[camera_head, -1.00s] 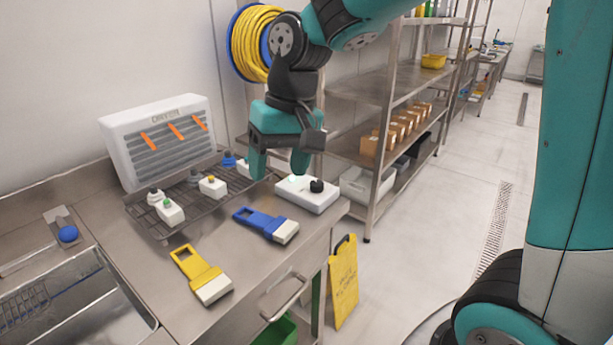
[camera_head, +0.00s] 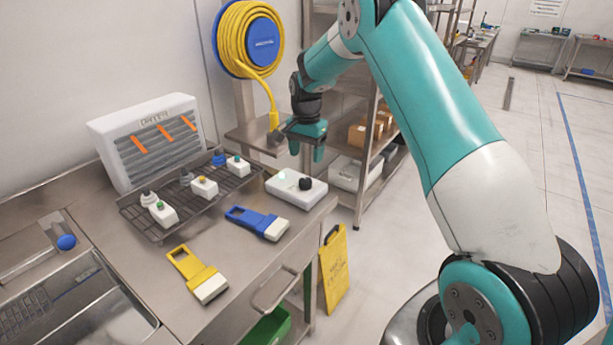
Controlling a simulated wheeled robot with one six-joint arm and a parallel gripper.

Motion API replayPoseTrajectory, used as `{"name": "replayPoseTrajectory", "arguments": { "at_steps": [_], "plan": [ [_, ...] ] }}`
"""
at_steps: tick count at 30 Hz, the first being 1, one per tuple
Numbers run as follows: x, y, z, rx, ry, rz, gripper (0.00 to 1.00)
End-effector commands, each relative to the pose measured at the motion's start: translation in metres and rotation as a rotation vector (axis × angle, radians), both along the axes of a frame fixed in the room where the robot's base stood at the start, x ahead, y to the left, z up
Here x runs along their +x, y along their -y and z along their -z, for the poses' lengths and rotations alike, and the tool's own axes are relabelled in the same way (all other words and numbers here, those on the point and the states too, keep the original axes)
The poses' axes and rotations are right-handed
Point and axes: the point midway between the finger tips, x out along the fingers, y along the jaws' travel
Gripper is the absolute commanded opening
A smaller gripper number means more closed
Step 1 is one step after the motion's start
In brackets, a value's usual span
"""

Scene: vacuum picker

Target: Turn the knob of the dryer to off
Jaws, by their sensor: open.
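The dryer (camera_head: 150,140) is a white box with grey slats and orange strips, standing against the wall at the back left of the steel counter. A white control box (camera_head: 283,190) lies near the counter's right edge. It carries a black knob (camera_head: 305,184) and a small pale green light at its left end. My gripper (camera_head: 306,150) is open and empty, above and behind the control box, apart from the knob. Which way the knob points is too small to tell.
A wire rack (camera_head: 165,228) with several small white vacuum parts sits before the dryer. A blue brush (camera_head: 258,222) and a yellow brush (camera_head: 197,275) lie on the counter. A yellow hose reel (camera_head: 250,40) hangs behind; a yellow floor sign (camera_head: 334,270) stands at right.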

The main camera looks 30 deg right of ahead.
Motion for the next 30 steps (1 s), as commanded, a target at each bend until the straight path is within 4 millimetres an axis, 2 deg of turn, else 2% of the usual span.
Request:
{"name": "replayPoseTrajectory", "arguments": {
  "at_steps": [6,12,18,25,26,30],
  "plan": [
    [-0.001,-0.001,0.048,0.001,-0.004,-0.002,0.65],
    [0.0,-0.001,0.078,0.0,-0.001,-0.002,0.65],
    [0.0,-0.001,0.09,0.0,0.0,-0.002,0.65],
    [0.0,0.0,0.091,0.0,0.001,-0.002,0.65],
    [0.0,0.0,0.091,0.0,0.001,-0.002,0.62],
    [0.0,0.0,0.091,0.0,0.0,-0.002,0.3]
  ]
}}
